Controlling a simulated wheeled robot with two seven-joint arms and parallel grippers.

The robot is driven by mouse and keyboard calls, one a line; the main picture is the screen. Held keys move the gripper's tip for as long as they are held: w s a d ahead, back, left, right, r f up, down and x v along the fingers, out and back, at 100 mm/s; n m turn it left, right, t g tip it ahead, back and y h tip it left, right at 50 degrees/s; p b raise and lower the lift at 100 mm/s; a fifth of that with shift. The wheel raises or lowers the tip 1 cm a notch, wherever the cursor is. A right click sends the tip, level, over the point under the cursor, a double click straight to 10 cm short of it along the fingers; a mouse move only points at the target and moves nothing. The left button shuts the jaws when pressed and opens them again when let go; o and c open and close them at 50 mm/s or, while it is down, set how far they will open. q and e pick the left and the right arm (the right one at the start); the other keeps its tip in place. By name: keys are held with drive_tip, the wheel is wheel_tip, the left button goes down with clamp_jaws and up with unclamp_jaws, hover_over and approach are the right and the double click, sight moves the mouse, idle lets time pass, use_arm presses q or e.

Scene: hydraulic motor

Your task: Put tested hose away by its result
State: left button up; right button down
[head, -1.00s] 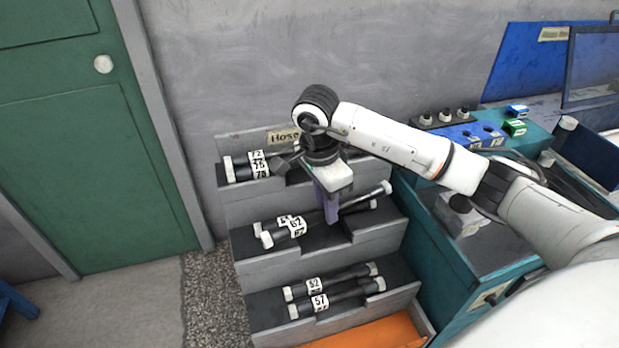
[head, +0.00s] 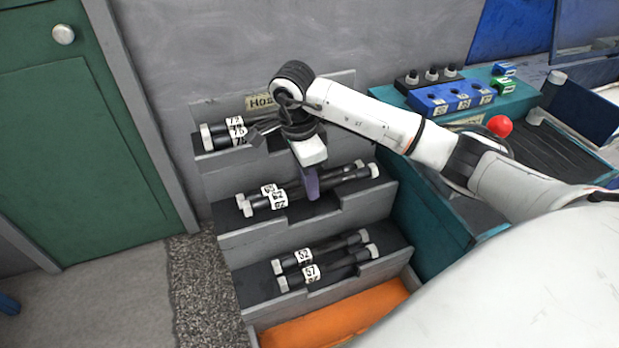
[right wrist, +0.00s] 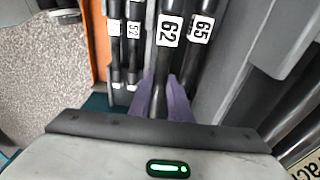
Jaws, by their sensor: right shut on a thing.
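A grey stepped rack (head: 330,225) holds black hoses with white ends and number tags on three levels. My right gripper (head: 310,190) is over the middle level, its purple fingers pointing down. In the right wrist view the gripper (right wrist: 164,88) is shut on the hose tagged 62 (right wrist: 167,30), below its tag. This hose (head: 280,201) lies along the middle level, beside the hose tagged 65 (right wrist: 200,28). Whether hose 62 fully rests on the shelf cannot be told. My left gripper is out of view.
Several tagged hoses (head: 222,134) lie on the top level, and hoses 52 and 57 (head: 325,270) on the bottom one. An orange bin floor (head: 335,320) is below.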

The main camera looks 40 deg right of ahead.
drive_tip(key=shift+w+f, duration=0.1)
drive_tip(key=shift+f, duration=0.5)
drive_tip(key=shift+a, duration=0.3)
drive_tip(key=shift+f+b, duration=0.65)
drive_tip(key=shift+b, duration=0.05)
idle(0.7)
drive_tip(key=c, duration=1.6)
unclamp_jaws()
drive_tip(key=shift+o, duration=0.2)
drive_tip(key=r, duration=0.7)
drive_tip(key=a+r, duration=0.1)
drive_tip(key=r, duration=0.2)
drive_tip(key=shift+w+a+r, duration=0.1)
drive_tip(key=shift+w+r, duration=0.05)
